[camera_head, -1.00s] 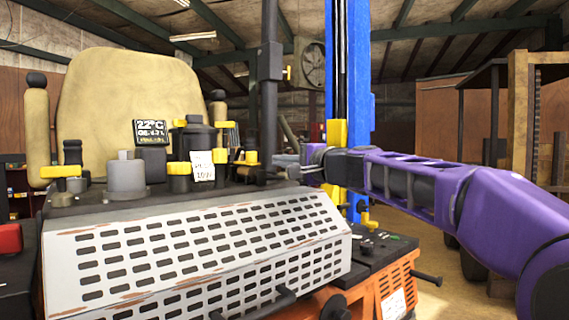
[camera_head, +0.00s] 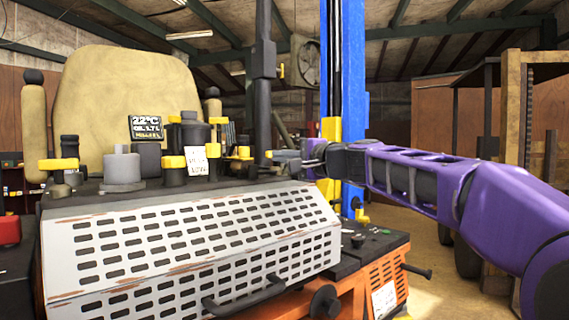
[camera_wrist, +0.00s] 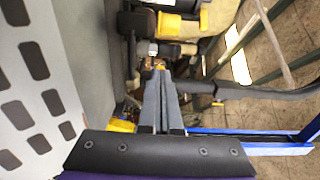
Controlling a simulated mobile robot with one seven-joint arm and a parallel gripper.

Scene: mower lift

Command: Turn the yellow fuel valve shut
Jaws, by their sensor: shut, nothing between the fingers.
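Several yellow-handled fittings stand on the machine's dark top deck, and I cannot tell for certain which is the fuel valve. A small yellow piece (camera_head: 243,152) sits nearest my gripper (camera_head: 274,157) in the head view, just left of its tips. My gripper is shut and empty, held level at the deck's right end. In the wrist view, its closed fingers (camera_wrist: 160,90) point at a small brass and silver fitting (camera_wrist: 157,60). A yellow block (camera_wrist: 170,24) lies beyond that fitting, beside a tan cylinder (camera_wrist: 188,49). Contact at the fingertips is unclear.
A yellow T-handle (camera_head: 58,164) and a yellow-topped knob (camera_head: 173,162) stand farther left. The slotted grey hood (camera_head: 190,240) lies in front. A dark upright pipe (camera_head: 264,90) and a blue post (camera_head: 352,90) rise close behind my gripper.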

